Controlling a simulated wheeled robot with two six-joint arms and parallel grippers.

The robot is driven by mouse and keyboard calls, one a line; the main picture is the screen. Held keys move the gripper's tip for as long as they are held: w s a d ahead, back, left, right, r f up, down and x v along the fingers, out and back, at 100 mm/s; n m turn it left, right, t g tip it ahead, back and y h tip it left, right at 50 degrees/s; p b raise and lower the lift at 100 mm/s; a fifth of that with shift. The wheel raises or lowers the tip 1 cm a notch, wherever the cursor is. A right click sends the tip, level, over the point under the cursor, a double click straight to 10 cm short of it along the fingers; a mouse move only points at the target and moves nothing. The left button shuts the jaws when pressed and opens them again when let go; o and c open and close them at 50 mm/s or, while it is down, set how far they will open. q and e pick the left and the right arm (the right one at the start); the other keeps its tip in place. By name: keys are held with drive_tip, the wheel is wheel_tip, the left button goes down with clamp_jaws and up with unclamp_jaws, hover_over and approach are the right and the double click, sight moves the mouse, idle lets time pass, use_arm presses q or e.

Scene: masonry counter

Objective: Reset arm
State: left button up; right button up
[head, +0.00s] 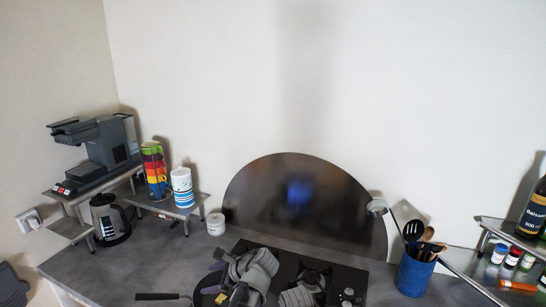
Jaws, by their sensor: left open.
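My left gripper (224,280) shows at the bottom of the head view, left of centre, above the front of the counter. It is open, and I see nothing held between its fingers. A dark pan (205,292) lies below and beside it, its handle (160,296) pointing left. Whether the gripper touches the pan I cannot tell. My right gripper (318,280) seems to be the grey, dark-tipped shape right of it, over the black hob (345,276). Its fingers are too small and overlapped to read.
The grey counter (110,272) is clear at left. A glass kettle (108,220), coffee machine (105,150), coloured cups (154,170) and white jar (215,223) stand at back left. A blue utensil holder (413,275) and a spice shelf (500,235) stand right. A dark round panel (300,200) stands behind the hob.

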use_arm(q)
drive_tip(key=s+d+f+n+g+h, duration=0.25)
drive_tip(key=s+f+n+h, duration=0.6)
drive_tip(key=s+n, duration=0.7)
drive_tip(key=s+d+f+m+g+b, duration=0.1)
drive_tip(key=s+d+f+g+b, duration=0.1)
drive_tip(key=d, duration=0.9)
wheel_tip(320, 180, down, 2)
drive_tip(key=shift+s+b, duration=0.7)
drive_tip(key=shift+b, duration=0.4)
